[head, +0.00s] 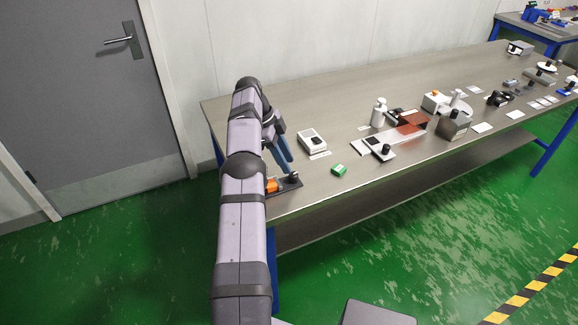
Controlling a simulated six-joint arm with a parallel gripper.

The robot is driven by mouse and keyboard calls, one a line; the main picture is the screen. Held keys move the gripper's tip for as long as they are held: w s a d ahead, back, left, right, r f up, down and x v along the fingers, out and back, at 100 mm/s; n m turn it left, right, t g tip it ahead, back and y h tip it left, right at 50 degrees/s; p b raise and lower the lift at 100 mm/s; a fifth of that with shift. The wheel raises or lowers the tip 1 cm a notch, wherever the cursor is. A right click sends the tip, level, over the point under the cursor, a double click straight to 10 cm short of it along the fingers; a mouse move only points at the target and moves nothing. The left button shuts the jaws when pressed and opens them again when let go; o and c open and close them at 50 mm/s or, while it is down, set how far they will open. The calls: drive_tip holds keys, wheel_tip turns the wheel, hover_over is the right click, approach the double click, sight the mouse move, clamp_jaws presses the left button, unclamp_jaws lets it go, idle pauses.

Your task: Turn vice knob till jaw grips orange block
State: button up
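The vice (287,187) is a small dark unit at the near left corner of the steel table. Its orange block (271,186) shows partly, just right of my arm, which hides the rest of that side. A dark knob (294,177) stands at the vice's right end. Whether the jaw touches the block is too small to tell. My gripper (286,158) has blue fingers pointing down and to the right, behind and above the vice. The finger gap is not clear from here.
A white device (312,140) and a green box (339,170) lie right of the vice. A white bottle (379,112), a flat unit with a reddish clear cover (410,127) and several instruments stand farther right.

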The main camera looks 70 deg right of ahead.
drive_tip(key=shift+p+v, duration=1.25)
drive_tip(key=shift+v, duration=0.1)
